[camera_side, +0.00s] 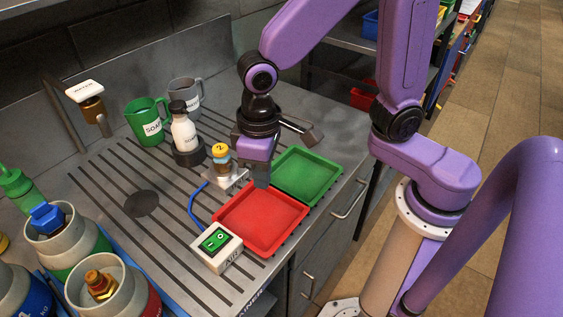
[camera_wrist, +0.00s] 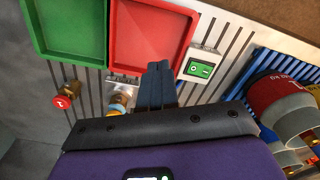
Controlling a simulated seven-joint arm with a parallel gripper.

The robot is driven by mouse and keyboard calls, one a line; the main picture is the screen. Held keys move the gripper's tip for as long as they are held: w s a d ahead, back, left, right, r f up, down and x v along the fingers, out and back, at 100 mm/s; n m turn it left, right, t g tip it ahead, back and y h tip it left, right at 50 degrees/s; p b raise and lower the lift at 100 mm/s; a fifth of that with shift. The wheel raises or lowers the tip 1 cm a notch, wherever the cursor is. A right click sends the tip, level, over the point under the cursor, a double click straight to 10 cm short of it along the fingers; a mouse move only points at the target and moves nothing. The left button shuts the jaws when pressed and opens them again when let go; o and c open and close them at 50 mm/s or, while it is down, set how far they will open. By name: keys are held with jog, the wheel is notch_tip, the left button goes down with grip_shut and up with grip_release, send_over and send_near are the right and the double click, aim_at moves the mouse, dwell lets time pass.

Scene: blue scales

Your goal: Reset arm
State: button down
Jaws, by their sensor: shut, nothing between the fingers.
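My gripper (camera_side: 262,182) is shut and empty. It is above the back edges of the red and green trays in the side view. In the wrist view its fingertips (camera_wrist: 158,70) are together, in front of the red tray. The red tray (camera_side: 262,242) and the green tray (camera_side: 322,177) lie side by side and look empty; they also show in the wrist view as the red tray (camera_wrist: 113,38) and the green tray (camera_wrist: 45,58).
A green jug (camera_side: 146,122), a grey jug (camera_side: 187,90) and a white bottle (camera_side: 184,135) stand behind. Large containers (camera_side: 62,238) fill the left front.

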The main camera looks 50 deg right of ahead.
jog(key=s+d+r+n, duration=0.2)
jog(key=s+d+n, duration=0.5)
jog(key=s+d, duration=0.5)
jog(key=shift+d+r+n, duration=0.3)
jog(key=shift+d+r, duration=0.05)
jog(key=shift+d, duration=0.65)
